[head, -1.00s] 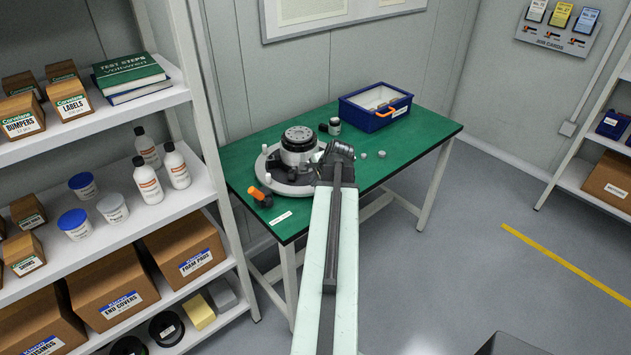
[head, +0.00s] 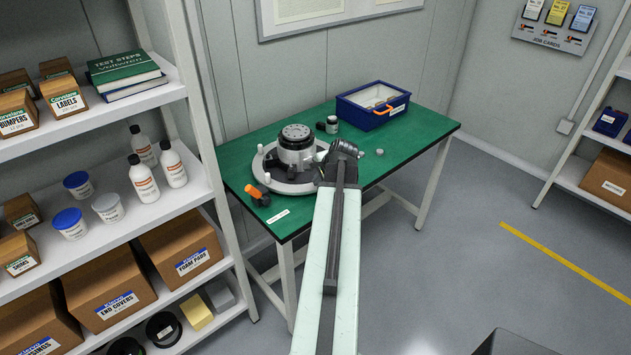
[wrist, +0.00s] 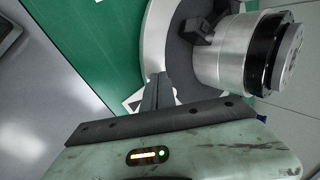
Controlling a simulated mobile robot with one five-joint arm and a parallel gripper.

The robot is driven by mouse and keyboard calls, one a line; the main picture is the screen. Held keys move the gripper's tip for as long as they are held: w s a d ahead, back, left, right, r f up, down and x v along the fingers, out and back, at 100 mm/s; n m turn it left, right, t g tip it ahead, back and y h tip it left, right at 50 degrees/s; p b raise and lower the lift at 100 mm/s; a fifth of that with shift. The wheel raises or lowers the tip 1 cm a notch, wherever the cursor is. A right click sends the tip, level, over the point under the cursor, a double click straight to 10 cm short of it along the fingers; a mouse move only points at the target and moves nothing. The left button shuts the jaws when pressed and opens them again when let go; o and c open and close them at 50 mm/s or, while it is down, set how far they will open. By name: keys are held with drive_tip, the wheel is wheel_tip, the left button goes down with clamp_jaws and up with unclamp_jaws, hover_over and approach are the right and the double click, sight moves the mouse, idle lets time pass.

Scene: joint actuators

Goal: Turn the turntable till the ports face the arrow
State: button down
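The turntable (head: 287,187) is a round grey disc on the left part of the green table. A silver and black actuator (head: 296,146) stands upright on it, with dark blocks around its base. It also shows large at the upper right in the wrist view (wrist: 225,68). I cannot make out the ports or the arrow clearly. My gripper (wrist: 158,92) has its dark fingers close together, with nothing visible between them. They point at the turntable's rim beside the actuator; I cannot tell whether they touch. In the head view my wrist hides the turntable's right edge.
An orange-handled item (head: 257,193) and a white label (head: 278,216) lie at the table's front left. A shelf (head: 170,195) stands close on the left.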

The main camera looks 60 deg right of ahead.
drive_tip(key=shift+s+d, duration=0.45)
drive_tip(key=shift+d, duration=0.5)
drive_tip(key=shift+s+d, duration=0.4)
drive_tip(key=shift+d, duration=0.4)
drive_tip(key=shift+s+d, duration=0.25)
drive_tip(key=shift+d, duration=0.7)
